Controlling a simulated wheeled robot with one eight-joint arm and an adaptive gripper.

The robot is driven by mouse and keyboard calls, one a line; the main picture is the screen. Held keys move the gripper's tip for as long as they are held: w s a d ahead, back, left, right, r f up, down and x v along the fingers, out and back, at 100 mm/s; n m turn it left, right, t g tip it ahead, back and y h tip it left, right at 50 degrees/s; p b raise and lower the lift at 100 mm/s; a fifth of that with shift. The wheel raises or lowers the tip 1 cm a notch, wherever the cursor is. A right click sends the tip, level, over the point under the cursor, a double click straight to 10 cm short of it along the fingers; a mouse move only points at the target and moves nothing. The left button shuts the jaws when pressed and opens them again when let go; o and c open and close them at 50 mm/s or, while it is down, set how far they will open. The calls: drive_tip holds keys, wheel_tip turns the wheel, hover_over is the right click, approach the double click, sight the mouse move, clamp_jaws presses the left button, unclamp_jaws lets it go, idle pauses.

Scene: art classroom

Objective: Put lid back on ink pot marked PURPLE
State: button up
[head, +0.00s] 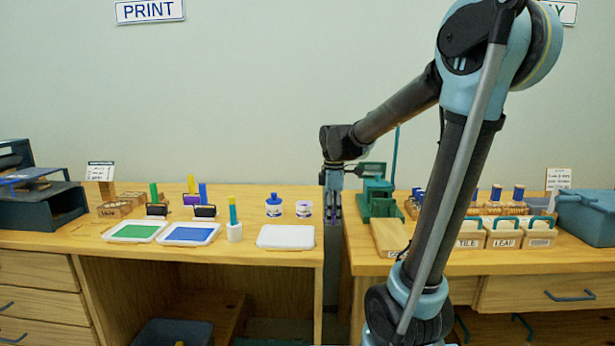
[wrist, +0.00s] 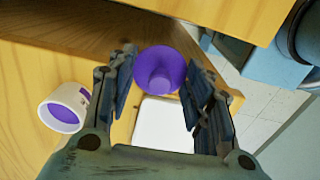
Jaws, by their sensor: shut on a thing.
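The purple lid (wrist: 160,70) sits between the two fingers of my gripper (wrist: 159,80) in the wrist view, with its knob towards the camera. The gripper is shut on it and holds it over the gap beside the table edge. In the head view my gripper (head: 333,208) hangs just right of the open ink pot. The ink pot (head: 304,209) stands lidless on the left table. In the wrist view the pot (wrist: 62,107) is at the left, white with purple ink inside. Its label cannot be read.
A blue-lidded pot (head: 273,206) stands left of the open pot. A white tray (head: 286,238) lies in front. Green (head: 133,232) and blue (head: 189,233) ink pads are further left. A green press (head: 379,198) stands on the right table, across a narrow gap.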

drive_tip(key=shift+w, duration=0.25)
drive_tip(key=shift+w+r, duration=0.1)
drive_tip(key=w+a+r+n, duration=0.1)
drive_tip(key=w+a+r, duration=0.7)
drive_tip(key=w+a, duration=0.25)
drive_tip(key=shift+w+d+f, duration=0.1)
drive_tip(key=shift+d+f, duration=0.05)
drive_tip(key=shift+f, duration=0.85)
drive_tip(key=shift+w+d+f, duration=0.1)
drive_tip(key=shift+d+f, duration=0.1)
drive_tip(key=shift+f, duration=0.8)
drive_tip(key=shift+w+d+f, duration=0.1)
drive_tip(key=shift+d+f, duration=0.05)
drive_tip(key=shift+f, duration=0.85)
drive_tip(key=shift+s, duration=0.1)
idle(0.3)
drive_tip(key=o, duration=0.8)
drive_tip(key=o, duration=0.5)
